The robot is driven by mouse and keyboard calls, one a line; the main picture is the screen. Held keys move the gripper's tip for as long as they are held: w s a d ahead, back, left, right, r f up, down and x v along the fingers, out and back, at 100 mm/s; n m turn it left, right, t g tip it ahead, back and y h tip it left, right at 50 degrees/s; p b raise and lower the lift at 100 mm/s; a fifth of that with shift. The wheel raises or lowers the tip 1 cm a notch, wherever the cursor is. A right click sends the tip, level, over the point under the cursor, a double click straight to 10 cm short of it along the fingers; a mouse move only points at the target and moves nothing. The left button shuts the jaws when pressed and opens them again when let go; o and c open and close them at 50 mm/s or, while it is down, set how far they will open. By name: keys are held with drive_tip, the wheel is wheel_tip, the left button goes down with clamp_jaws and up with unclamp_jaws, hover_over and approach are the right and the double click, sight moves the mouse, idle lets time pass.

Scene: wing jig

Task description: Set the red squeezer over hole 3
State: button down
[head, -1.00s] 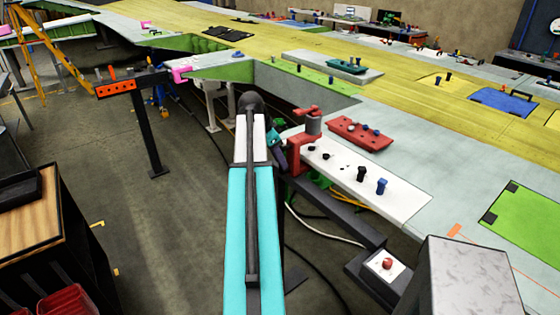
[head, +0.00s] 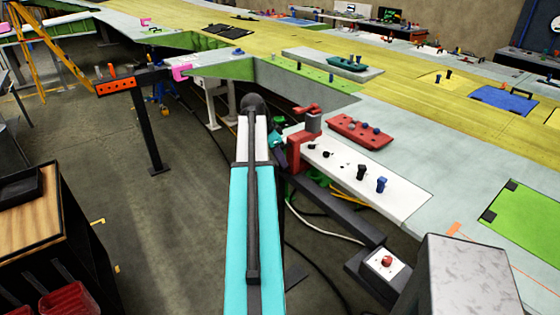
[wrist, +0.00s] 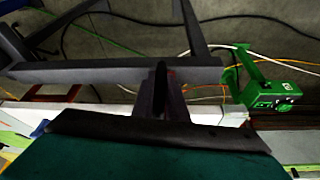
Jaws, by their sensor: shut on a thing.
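The red squeezer (head: 297,154) is a red C-shaped frame with a grey cylinder and a red top piece. It stands upright at the left end of the white strip (head: 405,199), by its near edge. My gripper (head: 279,150) is at its left side and shut on it; the fingers are partly hidden by my arm. In the wrist view my gripper (wrist: 163,92) shows dark fingers, with only a little red near them. Dark spots and pegs run along the strip; I cannot read hole numbers or tell whether the squeezer touches the strip.
A black peg (head: 361,171) and a blue peg (head: 382,184) stand on the strip. A red tray (head: 347,128) lies behind it. A green device (wrist: 270,93) and cables hang below the edge. A box with a red button (head: 387,261) is at front right.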

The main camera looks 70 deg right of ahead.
drive_tip(key=shift+s, duration=0.1)
drive_tip(key=s+a, duration=0.4)
drive_tip(key=s, duration=0.2)
drive_tip(key=shift+s+a+b, duration=0.15)
drive_tip(key=shift+s+b, duration=0.15)
drive_tip(key=shift+b, duration=0.05)
drive_tip(key=c, duration=1.8)
unclamp_jaws()
drive_tip(key=shift+o, duration=0.2)
drive_tip(key=shift+w+r, duration=0.1)
drive_tip(key=shift+r, duration=0.05)
drive_tip(key=b+v, duration=0.3)
drive_tip(key=v, duration=1)
drive_tip(key=shift+r+b, duration=0.2)
drive_tip(key=shift+b, duration=0.1)
